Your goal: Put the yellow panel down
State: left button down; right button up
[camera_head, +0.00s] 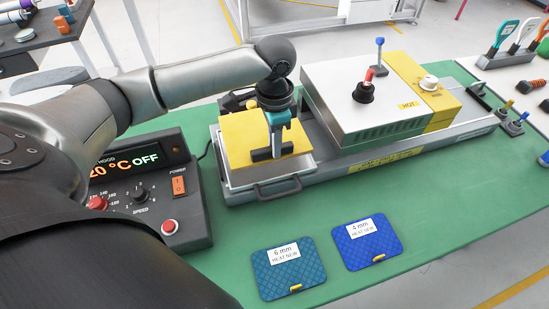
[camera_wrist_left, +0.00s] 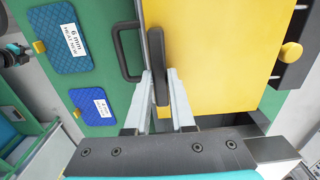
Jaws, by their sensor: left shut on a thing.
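The yellow panel (camera_head: 236,135) is a flat, square board at the left end of the grey machine, over its silver tray (camera_head: 240,178). My left gripper (camera_head: 272,151) reaches it from above and is shut on the panel's dark upright handle. In the left wrist view the two fingers (camera_wrist_left: 161,90) clasp this handle (camera_wrist_left: 157,55), and the yellow panel (camera_wrist_left: 215,45) fills the area to the right. The panel looks about level. I cannot tell whether it rests on the tray or hangs just above it. My right gripper is not seen.
A white hood marked HOT (camera_head: 365,105) stands right of the panel, with a yellow block (camera_head: 425,85) beyond. A control box (camera_head: 165,190) is at the left. A teal 6 mm pad (camera_head: 283,272) and a blue 4 mm pad (camera_head: 368,242) lie in front. Green table is clear to the right.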

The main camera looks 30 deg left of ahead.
pick_arm(q)
notch_tip(320, 180, down, 5)
jog(key=shift+f+b, duration=0.15)
jog(key=shift+b, duration=0.35)
jog(key=c, duration=1.2)
grip_release()
jog(key=shift+f, duration=0.15)
jog(key=shift+c, duration=0.2)
jog(key=o, duration=0.5)
jog(key=shift+r, duration=0.2)
notch_tip(320, 180, up, 12)
jog(key=shift+p, duration=1.25)
